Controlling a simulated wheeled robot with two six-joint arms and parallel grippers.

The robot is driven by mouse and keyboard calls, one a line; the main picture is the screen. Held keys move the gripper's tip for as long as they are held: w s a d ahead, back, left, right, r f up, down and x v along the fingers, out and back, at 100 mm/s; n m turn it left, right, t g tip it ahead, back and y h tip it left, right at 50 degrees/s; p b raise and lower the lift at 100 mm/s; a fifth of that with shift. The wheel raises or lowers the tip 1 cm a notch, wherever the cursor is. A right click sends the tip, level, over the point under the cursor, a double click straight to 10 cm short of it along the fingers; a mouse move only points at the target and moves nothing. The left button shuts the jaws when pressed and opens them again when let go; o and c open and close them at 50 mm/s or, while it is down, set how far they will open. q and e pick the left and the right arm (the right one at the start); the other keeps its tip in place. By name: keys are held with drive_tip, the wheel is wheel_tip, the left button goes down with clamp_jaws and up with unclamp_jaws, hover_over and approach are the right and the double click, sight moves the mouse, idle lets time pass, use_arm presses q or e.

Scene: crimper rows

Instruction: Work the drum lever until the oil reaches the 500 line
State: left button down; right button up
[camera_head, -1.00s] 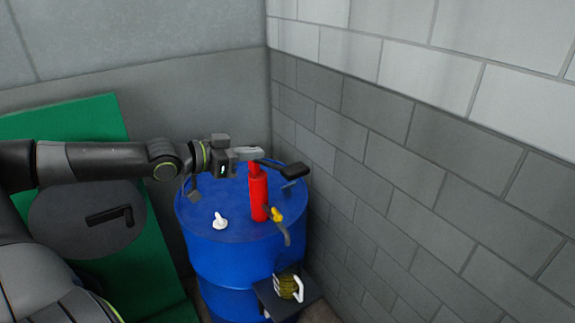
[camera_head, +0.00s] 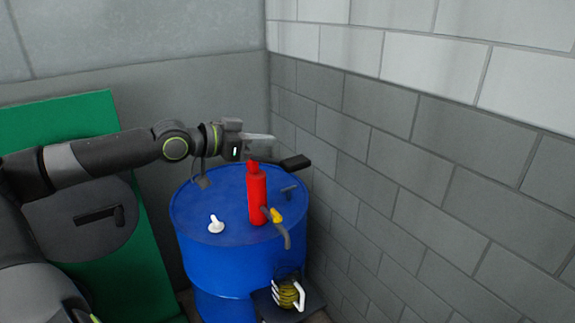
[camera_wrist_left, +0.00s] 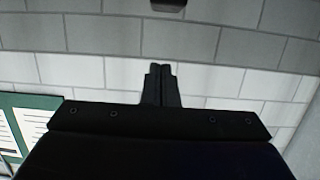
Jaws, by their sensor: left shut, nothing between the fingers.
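The blue drum (camera_head: 205,262) stands in the corner with a red pump (camera_head: 257,196) upright on its top. A jug (camera_head: 288,294) with yellowish contents and a white handle stands below the pump's grey spout (camera_head: 284,236). Its level lines are too small to read. My right gripper is out of view.
The jug stands on a dark shelf (camera_head: 266,303) at the drum's front. A white fitting (camera_head: 216,224) stands on the drum top. A block wall (camera_head: 400,180) is close on the right. A green board (camera_head: 150,255) stands behind my left arm.

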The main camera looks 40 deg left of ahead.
use_arm(q)
drive_tip(key=shift+w+b, duration=0.8)
drive_tip(key=shift+b, duration=0.35)
drive_tip(key=p, duration=0.3)
hover_over(288, 164)
drive_tip(key=shift+w+f, duration=0.1)
drive_tip(key=shift+f, duration=0.6)
wheel_tip(288, 164, down, 4)
drive_tip(key=shift+a+r+p, duration=0.1)
drive_tip(key=shift+p, duration=0.4)
drive_tip(key=shift+f, duration=0.25)
